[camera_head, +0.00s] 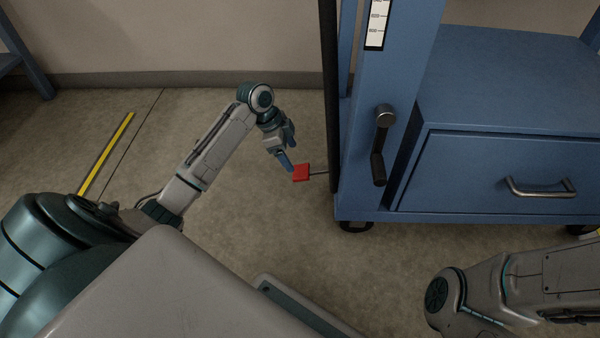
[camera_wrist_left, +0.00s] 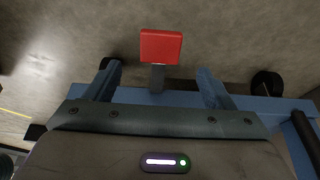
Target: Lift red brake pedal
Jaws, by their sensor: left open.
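The red brake pedal (camera_head: 301,173) sticks out to the left from the lower side of the blue cart on a short thin rod. In the left wrist view the pedal (camera_wrist_left: 161,46) shows as a red block at the top middle, beyond my fingertips. My left gripper (camera_head: 287,162) is open and empty, its fingers pointing down close to the pedal in the head view. In the left wrist view the fingers of my left gripper (camera_wrist_left: 160,80) stand apart on either side of the pedal's rod. Whether they touch the pedal I cannot tell. The right gripper is out of view.
The blue cart (camera_head: 480,90) has a drawer with a metal handle (camera_head: 540,187), a crank (camera_head: 382,145) on its post and black wheels (camera_head: 355,226). A yellow strip (camera_head: 106,153) lies on the floor at left. The floor left of the pedal is clear.

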